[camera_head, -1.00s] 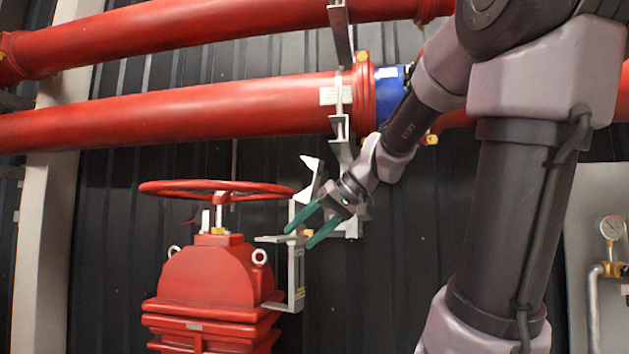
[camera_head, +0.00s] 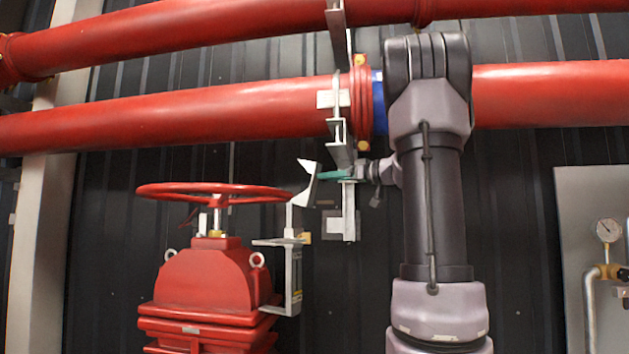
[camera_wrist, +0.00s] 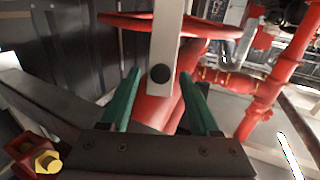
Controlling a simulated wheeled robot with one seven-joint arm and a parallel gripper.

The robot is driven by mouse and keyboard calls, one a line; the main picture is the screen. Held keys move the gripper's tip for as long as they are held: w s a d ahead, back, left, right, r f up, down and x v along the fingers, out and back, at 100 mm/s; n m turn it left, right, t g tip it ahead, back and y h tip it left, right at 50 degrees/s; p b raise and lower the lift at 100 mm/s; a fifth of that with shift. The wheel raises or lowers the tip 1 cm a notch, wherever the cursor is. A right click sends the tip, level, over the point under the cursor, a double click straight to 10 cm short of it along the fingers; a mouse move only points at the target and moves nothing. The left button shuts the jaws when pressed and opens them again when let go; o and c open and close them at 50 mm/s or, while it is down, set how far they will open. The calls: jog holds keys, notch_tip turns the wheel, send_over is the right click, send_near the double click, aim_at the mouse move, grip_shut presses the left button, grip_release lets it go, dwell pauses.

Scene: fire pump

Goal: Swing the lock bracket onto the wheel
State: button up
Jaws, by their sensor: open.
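The red handwheel (camera_head: 212,192) lies level on top of the red valve body (camera_head: 208,278). The lock bracket (camera_head: 303,187) is a pale metal arm standing upright just right of the wheel rim, with an angled top. Its lower frame (camera_head: 293,282) is fixed beside the valve. My gripper (camera_head: 322,175) is right of the bracket's upper part at about wheel height, its green fingers pointing left. In the wrist view my gripper (camera_wrist: 160,73) is open, with the bracket's pale bar (camera_wrist: 168,38) showing between and beyond the fingertips; I cannot tell whether they touch. The red wheel (camera_wrist: 125,20) shows behind the bar.
A vertical metal pipe support (camera_head: 340,125) stands close above and behind my gripper. A red pipe (camera_head: 180,112) crosses above the wheel. A panel with a pressure gauge (camera_head: 607,229) is at the far right. Dark ribbed wall is behind.

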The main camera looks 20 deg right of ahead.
aim_at(314, 180)
jog(key=x, duration=0.6)
grip_shut()
